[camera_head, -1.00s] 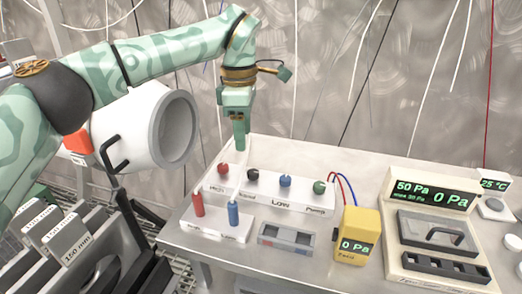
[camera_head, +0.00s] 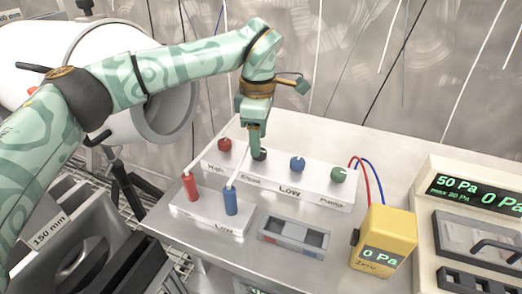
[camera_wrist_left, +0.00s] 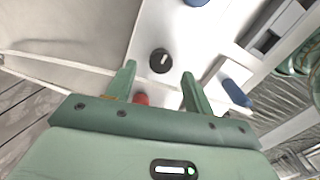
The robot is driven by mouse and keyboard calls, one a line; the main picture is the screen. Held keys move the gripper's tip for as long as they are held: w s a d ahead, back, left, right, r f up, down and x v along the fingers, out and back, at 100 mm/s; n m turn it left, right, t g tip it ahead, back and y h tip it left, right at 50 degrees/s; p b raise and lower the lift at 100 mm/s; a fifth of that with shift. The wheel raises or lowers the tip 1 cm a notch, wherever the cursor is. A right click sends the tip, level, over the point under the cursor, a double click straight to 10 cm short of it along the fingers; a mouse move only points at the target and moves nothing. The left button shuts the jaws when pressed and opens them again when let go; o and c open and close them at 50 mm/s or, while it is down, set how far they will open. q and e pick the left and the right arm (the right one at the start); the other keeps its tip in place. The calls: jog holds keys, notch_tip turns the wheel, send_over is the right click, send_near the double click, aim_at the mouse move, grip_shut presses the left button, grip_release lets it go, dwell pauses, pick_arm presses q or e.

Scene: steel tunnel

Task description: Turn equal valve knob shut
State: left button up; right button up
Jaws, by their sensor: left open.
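The black equal knob (camera_head: 261,155) sits on the white manifold block (camera_head: 318,193), between the red knob (camera_head: 224,144) and the blue knob (camera_head: 297,164). A green knob (camera_head: 338,174) is at the right end. My left gripper (camera_head: 252,148) points down at the black knob and partly hides it. In the left wrist view the open gripper (camera_wrist_left: 158,72) has the black knob (camera_wrist_left: 160,61), with a white mark on top, centred between and just beyond its fingertips. I cannot tell whether they touch. My right gripper is not in view.
Red (camera_head: 191,187) and blue (camera_head: 231,201) hose plugs stand on a smaller block in front. A grey tray (camera_head: 293,238), a yellow gauge (camera_head: 383,240) reading 0 Pa and a display unit (camera_head: 478,192) stand to the right. A white cylinder (camera_head: 165,112) stands behind my arm.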

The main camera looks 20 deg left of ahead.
pick_arm(q)
jog(key=shift+f+b, duration=0.4)
jog(key=shift+f, duration=1.15)
